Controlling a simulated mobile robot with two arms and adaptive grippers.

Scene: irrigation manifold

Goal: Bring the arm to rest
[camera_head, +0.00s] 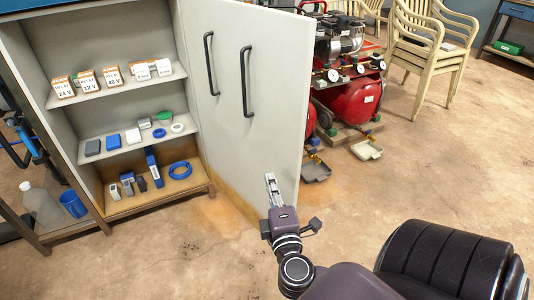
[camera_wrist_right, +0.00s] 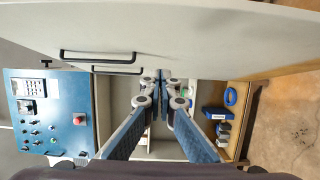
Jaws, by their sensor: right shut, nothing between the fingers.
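My right gripper (camera_head: 271,184) points away from me in front of the open cabinet door (camera_head: 246,85), near its lower right corner in the head view. Its fingers are shut with nothing between them. In the wrist view the right gripper (camera_wrist_right: 161,76) shows its two fingers meeting at the tips, with the door panel (camera_wrist_right: 210,35) across the top. I cannot tell whether the gripper touches the door. My left gripper is not in view.
The open cabinet (camera_head: 105,117) holds relay boxes (camera_head: 88,82), small parts and a blue ring (camera_head: 180,170). Two black handles (camera_head: 247,82) (camera_head: 211,64) are on the door. Red compressors (camera_head: 358,100) and stacked chairs (camera_head: 425,45) stand right. Floor (camera_head: 430,165) at right is clear.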

